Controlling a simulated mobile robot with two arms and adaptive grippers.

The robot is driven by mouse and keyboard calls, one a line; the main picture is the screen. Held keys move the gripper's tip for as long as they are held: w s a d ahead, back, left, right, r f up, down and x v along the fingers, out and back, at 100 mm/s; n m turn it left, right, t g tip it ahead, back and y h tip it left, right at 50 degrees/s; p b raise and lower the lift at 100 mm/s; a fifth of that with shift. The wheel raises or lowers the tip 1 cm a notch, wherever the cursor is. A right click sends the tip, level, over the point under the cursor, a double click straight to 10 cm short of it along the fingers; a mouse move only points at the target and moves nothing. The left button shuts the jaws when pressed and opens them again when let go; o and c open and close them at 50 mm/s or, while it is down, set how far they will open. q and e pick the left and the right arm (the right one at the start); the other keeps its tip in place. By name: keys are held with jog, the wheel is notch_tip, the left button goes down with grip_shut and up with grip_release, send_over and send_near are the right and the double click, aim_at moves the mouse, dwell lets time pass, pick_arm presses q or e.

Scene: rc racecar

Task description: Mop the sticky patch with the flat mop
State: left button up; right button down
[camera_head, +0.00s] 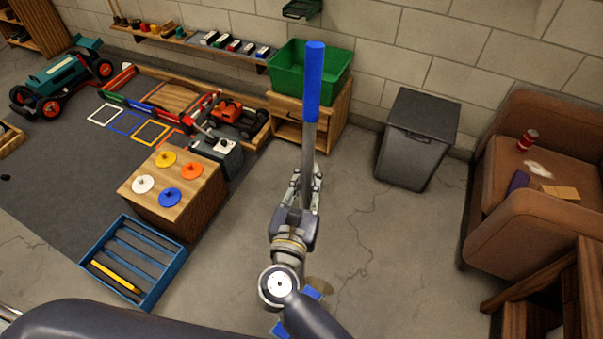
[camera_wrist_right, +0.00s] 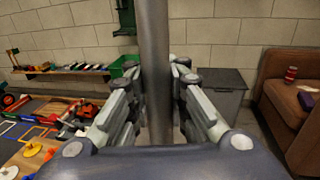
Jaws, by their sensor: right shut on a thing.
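The flat mop stands nearly upright, with a blue grip (camera_head: 314,80) on top and a grey pole (camera_head: 308,150) below. My right gripper (camera_head: 305,185) is shut on the pole. In the right wrist view the pole (camera_wrist_right: 155,70) runs between the two fingers (camera_wrist_right: 157,115). Parts of the blue mop head (camera_head: 312,292) show low in the head view, on both sides of my right arm, which hides the rest. A brownish patch (camera_head: 322,284) on the floor shows beside the mop head, partly covered by it and my arm. My left gripper is not in view.
A wooden stand with coloured discs (camera_head: 200,215) and a blue slatted crate (camera_head: 165,275) are on the left. A green bin (camera_head: 290,75) on a wooden cabinet, a grey lidded bin (camera_head: 415,150) and a brown armchair (camera_head: 500,235) stand around. Floor between stand and armchair is clear.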

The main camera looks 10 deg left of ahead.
jog(key=s+d, duration=0.3)
jog(key=d, duration=0.7)
jog(key=s+d, duration=0.3)
jog(key=d, duration=0.8)
jog(key=s+d, duration=0.3)
jog(key=d, duration=0.7)
jog(key=shift+d+f, duration=0.15)
jog(key=shift+f, duration=0.2)
dwell(2.3)
jog(key=shift+r, duration=0.15)
notch_tip(320, 180, up, 6)
jog(key=p, duration=0.5)
notch_tip(320, 180, up, 3)
jog(key=p, duration=0.3)
dwell(0.3)
dwell(0.5)
